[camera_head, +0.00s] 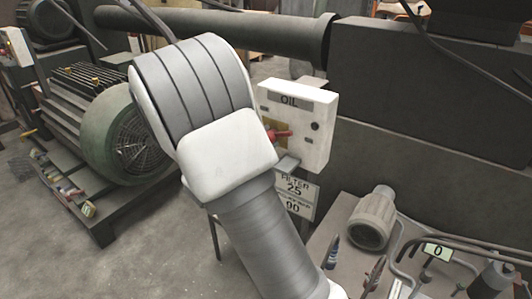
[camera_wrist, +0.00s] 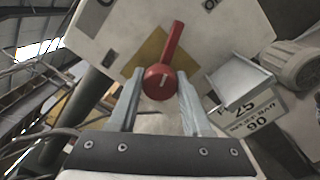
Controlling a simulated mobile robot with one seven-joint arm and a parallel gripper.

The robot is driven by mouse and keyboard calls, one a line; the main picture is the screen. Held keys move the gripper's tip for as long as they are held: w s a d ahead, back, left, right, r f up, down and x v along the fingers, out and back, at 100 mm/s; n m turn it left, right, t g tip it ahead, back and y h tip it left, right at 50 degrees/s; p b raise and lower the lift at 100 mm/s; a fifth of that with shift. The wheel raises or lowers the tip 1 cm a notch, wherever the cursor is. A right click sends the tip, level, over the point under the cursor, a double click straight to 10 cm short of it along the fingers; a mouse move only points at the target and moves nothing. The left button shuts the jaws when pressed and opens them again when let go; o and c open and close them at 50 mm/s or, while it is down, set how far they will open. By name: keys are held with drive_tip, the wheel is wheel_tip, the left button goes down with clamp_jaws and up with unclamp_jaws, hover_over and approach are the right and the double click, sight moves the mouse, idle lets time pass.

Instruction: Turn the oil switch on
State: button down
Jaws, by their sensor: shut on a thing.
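The oil switch is a red knob with a lever (camera_wrist: 173,45) on a yellow plate (camera_wrist: 150,50). In the wrist view its lever points up and slightly right from the round base. My gripper (camera_wrist: 160,95) has one finger on each side of the round base and is shut on it. In the head view, the red switch (camera_head: 283,134) shows on the white box (camera_head: 318,148) labelled OIL. The lever points right there, and my arm covers the box's left part and hides my gripper.
A grey bracket (camera_wrist: 238,82) juts out close to the right finger, above a sign (camera_wrist: 252,112) with numbers. A green motor (camera_head: 120,140) stands at the left. A bench with a grey cylinder (camera_head: 373,217), tubes and hoses is at the right. Grey floor shows at lower left.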

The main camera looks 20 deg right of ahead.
drive_tip(key=m+b, duration=0.1)
drive_tip(key=b, duration=0.1)
drive_tip(key=m+b, duration=0.2)
drive_tip(key=shift+f+b, duration=0.3)
drive_tip(key=shift+f, duration=0.05)
drive_tip(key=shift+r+m+b, duration=0.15)
drive_tip(key=shift+m+b, duration=0.65)
drive_tip(key=shift+b, duration=0.35)
drive_tip(key=shift+r, duration=0.15)
drive_tip(key=shift+c, duration=1.7)
unclamp_jaws()
drive_tip(key=p+v, duration=0.2)
drive_tip(key=v, duration=1.5)
drive_tip(key=shift+a, duration=0.25)
drive_tip(key=shift+s+d, duration=0.1)
drive_tip(key=shift+s, duration=0.1)
